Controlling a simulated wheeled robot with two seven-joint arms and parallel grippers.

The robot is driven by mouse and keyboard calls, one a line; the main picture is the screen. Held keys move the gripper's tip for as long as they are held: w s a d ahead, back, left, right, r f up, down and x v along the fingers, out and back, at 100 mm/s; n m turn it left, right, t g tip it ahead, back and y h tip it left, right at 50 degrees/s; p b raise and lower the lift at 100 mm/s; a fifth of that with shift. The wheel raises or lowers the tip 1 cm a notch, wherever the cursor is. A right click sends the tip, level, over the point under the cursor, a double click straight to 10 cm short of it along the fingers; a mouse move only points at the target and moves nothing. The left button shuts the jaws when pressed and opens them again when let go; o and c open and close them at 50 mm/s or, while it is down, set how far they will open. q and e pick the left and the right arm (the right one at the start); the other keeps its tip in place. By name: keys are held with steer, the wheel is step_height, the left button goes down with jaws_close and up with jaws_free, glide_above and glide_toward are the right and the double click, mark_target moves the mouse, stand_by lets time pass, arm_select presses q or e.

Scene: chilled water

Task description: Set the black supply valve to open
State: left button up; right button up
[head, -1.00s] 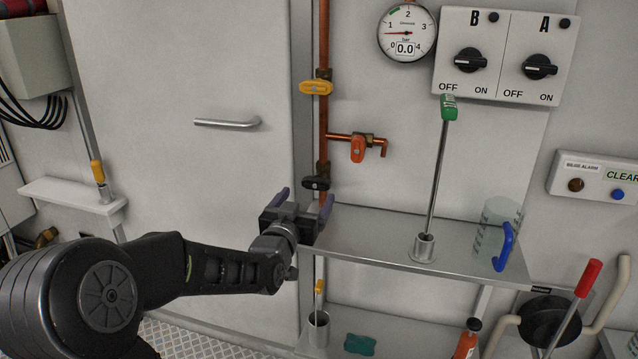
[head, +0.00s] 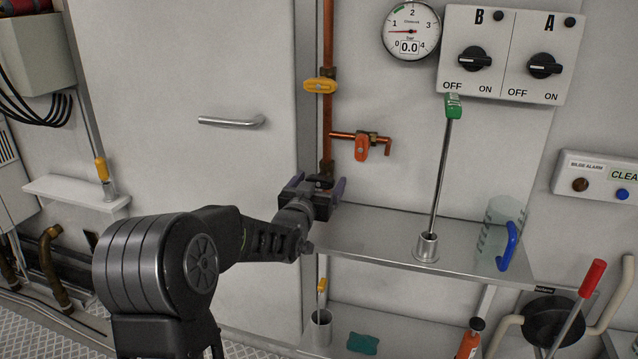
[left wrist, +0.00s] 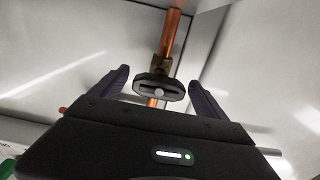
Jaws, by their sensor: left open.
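The black supply valve (head: 321,179) sits low on the vertical copper pipe (head: 328,128), mostly hidden by my left gripper in the head view. In the left wrist view the black handle (left wrist: 160,88) lies crosswise to the pipe, between the two fingers, with a gap on each side. My left gripper (head: 318,183) is open, with its fingers pointing at the wall on either side of the valve. It also shows in the left wrist view (left wrist: 158,78). I cannot tell exactly how deep the handle lies between the fingers. My right gripper is not in view.
A yellow valve (head: 320,86) and an orange valve (head: 362,147) are higher on the piping. The metal shelf (head: 385,236) on the right holds a green-topped rod (head: 440,165) and a clear jug with a blue handle (head: 508,246). A gauge (head: 411,31) hangs above.

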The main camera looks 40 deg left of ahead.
arm_select(q)
steer(key=c, duration=1.4)
